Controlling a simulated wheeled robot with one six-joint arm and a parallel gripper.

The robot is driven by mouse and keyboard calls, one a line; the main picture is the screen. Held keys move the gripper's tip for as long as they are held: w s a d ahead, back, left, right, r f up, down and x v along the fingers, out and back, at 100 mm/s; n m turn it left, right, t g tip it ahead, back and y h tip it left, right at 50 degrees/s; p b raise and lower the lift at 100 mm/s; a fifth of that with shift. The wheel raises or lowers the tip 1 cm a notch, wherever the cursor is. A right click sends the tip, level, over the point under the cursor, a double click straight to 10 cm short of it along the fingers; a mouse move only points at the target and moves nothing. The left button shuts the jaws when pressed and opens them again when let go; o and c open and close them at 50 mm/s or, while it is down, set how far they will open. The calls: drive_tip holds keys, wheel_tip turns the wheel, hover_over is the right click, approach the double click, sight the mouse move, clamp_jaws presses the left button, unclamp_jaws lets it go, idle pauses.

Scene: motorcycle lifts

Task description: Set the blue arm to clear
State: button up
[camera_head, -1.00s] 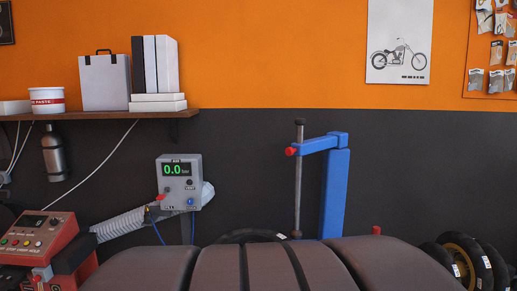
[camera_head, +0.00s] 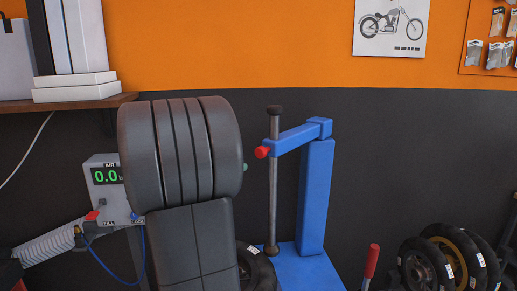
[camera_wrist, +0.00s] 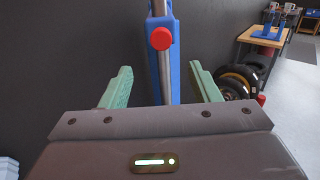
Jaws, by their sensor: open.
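The blue arm (camera_head: 298,137) is the horizontal beam on top of a blue post (camera_head: 316,195). It has a red knob (camera_head: 262,152) at its left end, beside a vertical grey rod (camera_head: 273,190) with a dark top. In the wrist view the red knob (camera_wrist: 160,39) faces me, with the rod (camera_wrist: 163,80) and blue post behind it. My gripper (camera_wrist: 160,82) is open, its two green fingers spread either side of the rod and post, below the knob and apart from it. In the head view my dark arm hides most of the gripper; only a bit of green shows.
An air gauge box (camera_head: 108,190) reading 0.0 stands at left, with a hose. A red-handled lever (camera_head: 371,262) rises at the front right. Tyres (camera_head: 445,265) stand at lower right. A shelf (camera_head: 60,105) is at upper left.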

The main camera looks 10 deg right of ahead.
sight(259, 154)
drive_tip(key=p+x, duration=0.3)
drive_tip(key=x, duration=1)
drive_tip(key=shift+w+d, duration=0.1)
drive_tip(key=shift+d, duration=0.2)
drive_tip(key=shift+c, duration=0.5)
clamp_jaws()
